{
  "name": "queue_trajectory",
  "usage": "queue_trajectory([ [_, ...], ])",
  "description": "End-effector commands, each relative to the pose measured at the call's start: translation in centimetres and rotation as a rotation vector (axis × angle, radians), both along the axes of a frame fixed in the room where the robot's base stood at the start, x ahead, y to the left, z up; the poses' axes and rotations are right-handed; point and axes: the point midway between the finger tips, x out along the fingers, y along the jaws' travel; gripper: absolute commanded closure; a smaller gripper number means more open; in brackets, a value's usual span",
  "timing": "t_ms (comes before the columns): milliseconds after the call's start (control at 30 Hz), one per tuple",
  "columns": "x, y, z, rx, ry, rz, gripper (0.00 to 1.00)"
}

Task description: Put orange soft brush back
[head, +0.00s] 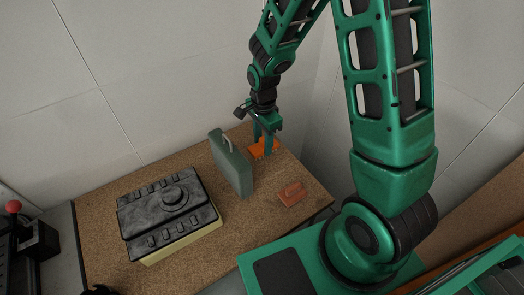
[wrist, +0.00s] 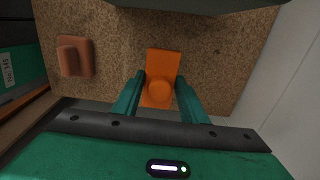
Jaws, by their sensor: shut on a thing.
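The orange soft brush (head: 262,149) is at the far right part of the cork-topped table, beyond the grey-green case. In the wrist view the orange brush (wrist: 162,64) shows a flat block with a rounded knob. My gripper (head: 264,143) points down over it. In the wrist view my gripper (wrist: 159,88) has one green finger on each side of the brush, shut on its knob end. I cannot tell whether the brush touches the table. The bristles are hidden.
An upright grey-green case (head: 231,164) with a handle stands just left of my gripper. A reddish-brown block (head: 291,194) lies nearer on the table (head: 262,210). A black-topped box (head: 170,212) fills the left. White walls (head: 150,75) rise behind.

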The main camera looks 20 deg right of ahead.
Motion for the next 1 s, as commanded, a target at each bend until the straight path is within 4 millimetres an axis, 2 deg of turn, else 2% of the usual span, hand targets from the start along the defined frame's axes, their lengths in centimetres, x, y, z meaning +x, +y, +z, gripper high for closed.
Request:
queue_trajectory([
  [167,0.0,-0.1,-1.1,0.0,0.001,-0.001,0.82],
  [433,-0.1,-0.1,-4.4,-0.001,0.003,-0.001,0.82],
  [800,0.0,-0.1,-4.7,0.0,0.0,-0.001,0.82],
  [833,0.0,-0.1,-4.7,0.0,-0.001,-0.001,0.57],
  [900,0.0,-0.1,-4.7,0.0,-0.001,-0.001,0.43],
  [1000,0.0,-0.1,-4.7,0.0,-0.001,-0.001,0.43],
])
